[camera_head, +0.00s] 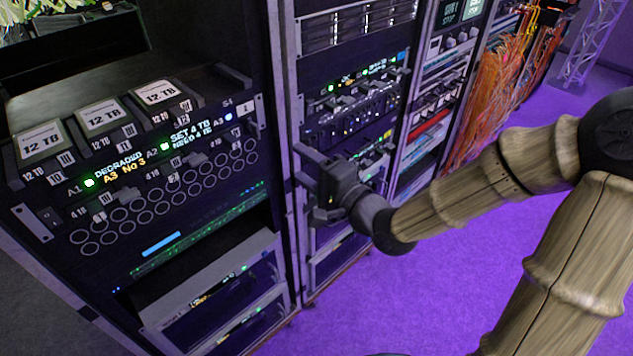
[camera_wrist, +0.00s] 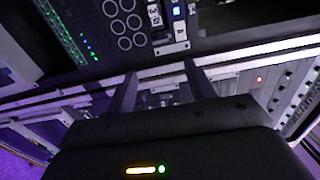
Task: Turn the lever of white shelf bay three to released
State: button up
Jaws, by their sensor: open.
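A disk shelf (camera_head: 110,240) with a dark face and pale end ears fills the left rack in the head view. My gripper (camera_head: 308,182) is open and empty, right of the shelf before the rack post. Its two fingers also show in the wrist view (camera_wrist: 158,82), apart from the shelf's ringed face above.
Several "12 TB" drives (camera_head: 103,117) lie on top of the shelf. A pale-topped unit (camera_head: 205,280) sits below it. A second rack (camera_head: 355,90) stands behind my gripper, with orange cables (camera_head: 505,85) farther right. The purple floor (camera_head: 450,300) is clear.

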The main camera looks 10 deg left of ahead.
jog(key=shift+b+v, duration=1.4)
jog(key=shift+b, duration=0.95)
jog(key=w+d+f+n+g+h+p, duration=0.25)
jog(key=d+f+h+p, duration=0.25)
jog(key=d+f+h, duration=0.45)
jog(key=s+d+n+g+h+p, duration=0.4)
jog(key=s+d+n+g, duration=0.1)
jog(key=s+d, duration=0.6)
jog(key=shift+s+n+g, duration=0.25)
jog(key=shift+n+g, duration=0.1)
jog(key=shift+g, duration=0.5)
